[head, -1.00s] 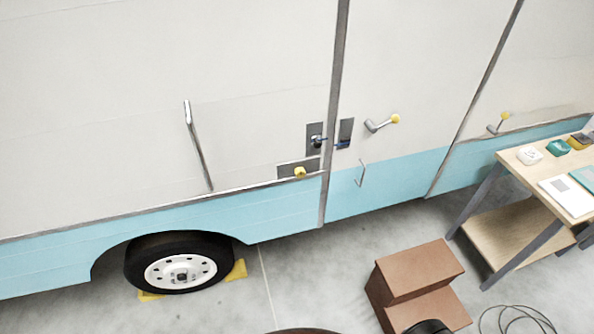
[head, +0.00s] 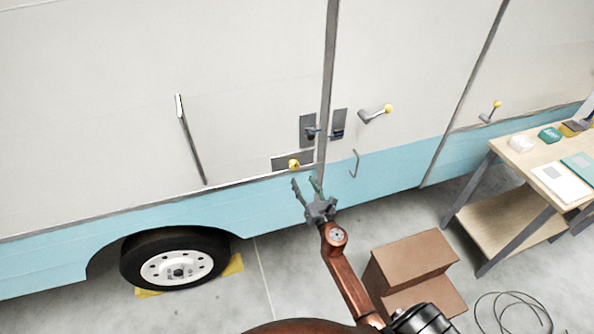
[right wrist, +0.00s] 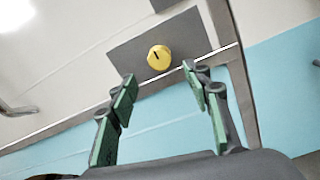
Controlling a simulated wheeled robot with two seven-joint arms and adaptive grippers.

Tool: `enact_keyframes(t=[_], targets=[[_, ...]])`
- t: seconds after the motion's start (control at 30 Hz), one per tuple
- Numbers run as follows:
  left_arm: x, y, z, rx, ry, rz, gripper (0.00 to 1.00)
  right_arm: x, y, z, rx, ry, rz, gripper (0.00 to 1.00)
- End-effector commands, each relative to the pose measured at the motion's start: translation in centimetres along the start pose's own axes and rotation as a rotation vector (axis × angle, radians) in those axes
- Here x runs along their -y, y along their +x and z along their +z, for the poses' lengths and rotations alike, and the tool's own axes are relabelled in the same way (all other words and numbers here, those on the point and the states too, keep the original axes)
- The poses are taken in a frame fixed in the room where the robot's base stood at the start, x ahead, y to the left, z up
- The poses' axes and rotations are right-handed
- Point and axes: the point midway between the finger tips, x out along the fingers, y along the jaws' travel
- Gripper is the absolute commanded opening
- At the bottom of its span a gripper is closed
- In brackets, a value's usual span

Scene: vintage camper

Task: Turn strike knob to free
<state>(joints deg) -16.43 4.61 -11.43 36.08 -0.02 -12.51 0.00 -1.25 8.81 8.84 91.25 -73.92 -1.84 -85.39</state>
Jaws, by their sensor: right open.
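The strike knob, a yellow round knob (head: 293,164) with a dark mark, sits on a grey plate (head: 278,164) low on the camper wall, left of the door seam. It also shows in the right wrist view (right wrist: 159,57), where the dark mark runs from its centre toward the upper left. My right gripper (head: 308,186) is open and empty, just below the knob and apart from it. In the right wrist view its green-padded fingers (right wrist: 157,85) stand wide apart, with the knob beyond and between them. My left gripper is not in view.
Above the knob is a dark latch (head: 310,133) at the seam. Brown steps (head: 412,262) stand near my right arm. A wooden workbench (head: 520,160) is at right.

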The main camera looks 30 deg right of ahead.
Motion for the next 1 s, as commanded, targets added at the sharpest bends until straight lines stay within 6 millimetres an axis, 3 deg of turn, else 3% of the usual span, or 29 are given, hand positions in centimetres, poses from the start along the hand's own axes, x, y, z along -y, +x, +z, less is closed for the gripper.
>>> enact_keyframes(t=[0.3, 0.5, 0.87, 1.0], targets=[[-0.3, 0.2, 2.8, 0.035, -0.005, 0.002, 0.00, -0.1, 4.5, 0.1, 0.004, -0.008, 0.001, 0.45], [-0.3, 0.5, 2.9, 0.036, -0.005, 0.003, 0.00, -0.1, 6.9, 0.1, 0.002, -0.007, 0.001, 0.45], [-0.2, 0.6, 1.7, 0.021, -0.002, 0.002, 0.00, -0.1, 7.6, 0.1, 0.001, -0.006, 0.001, 0.45], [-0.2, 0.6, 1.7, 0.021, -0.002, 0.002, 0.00, -0.1, 7.6, 0.1, 0.001, -0.006, 0.001, 0.37]])
